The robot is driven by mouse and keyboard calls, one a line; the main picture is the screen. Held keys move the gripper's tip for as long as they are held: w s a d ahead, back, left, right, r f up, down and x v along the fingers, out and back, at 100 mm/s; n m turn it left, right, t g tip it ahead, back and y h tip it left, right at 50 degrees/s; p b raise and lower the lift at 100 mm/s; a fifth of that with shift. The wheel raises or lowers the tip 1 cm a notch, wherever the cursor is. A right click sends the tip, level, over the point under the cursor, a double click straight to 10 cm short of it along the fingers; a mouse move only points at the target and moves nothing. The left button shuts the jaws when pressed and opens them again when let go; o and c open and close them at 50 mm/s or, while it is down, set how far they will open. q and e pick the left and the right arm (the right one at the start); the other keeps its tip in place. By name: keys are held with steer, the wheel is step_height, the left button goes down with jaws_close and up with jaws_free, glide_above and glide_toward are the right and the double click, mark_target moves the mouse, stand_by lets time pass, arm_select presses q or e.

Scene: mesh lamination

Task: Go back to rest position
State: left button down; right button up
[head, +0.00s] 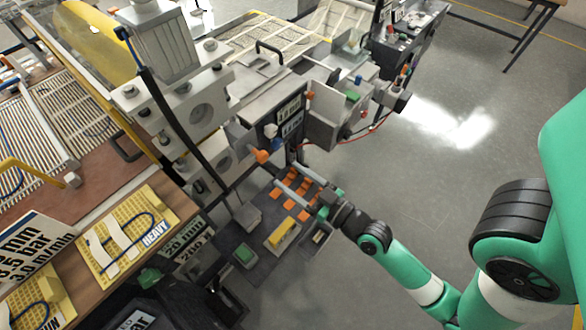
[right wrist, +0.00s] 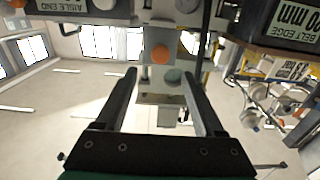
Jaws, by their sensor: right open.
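My right gripper (head: 289,180) reaches in from the right on its green and white arm, low beside the grey machine (head: 190,100). Its two fingers are apart. In the right wrist view the open fingers (right wrist: 159,75) have nothing gripped between them. An orange knob (right wrist: 160,54) and a grey-green round part show beyond the fingers, apparently on the machine; the exact gap cannot be told. My left gripper cannot be made out in either view.
A dark floor tray (head: 262,262) with orange pieces and a yellow block (head: 284,233) lies below the gripper. A wooden bench with yellow boards (head: 150,208) stands at left. Grey floor (head: 430,190) at right is open. The machine's side unit (head: 335,115) stands close above the gripper.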

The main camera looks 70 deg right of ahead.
arm_select(q)
steer(key=shift+s+d, duration=0.1)
steer(key=shift+s, duration=0.15)
arm_select(e)
steer(key=shift+s+a, duration=0.25)
steer(key=shift+s, duration=0.4)
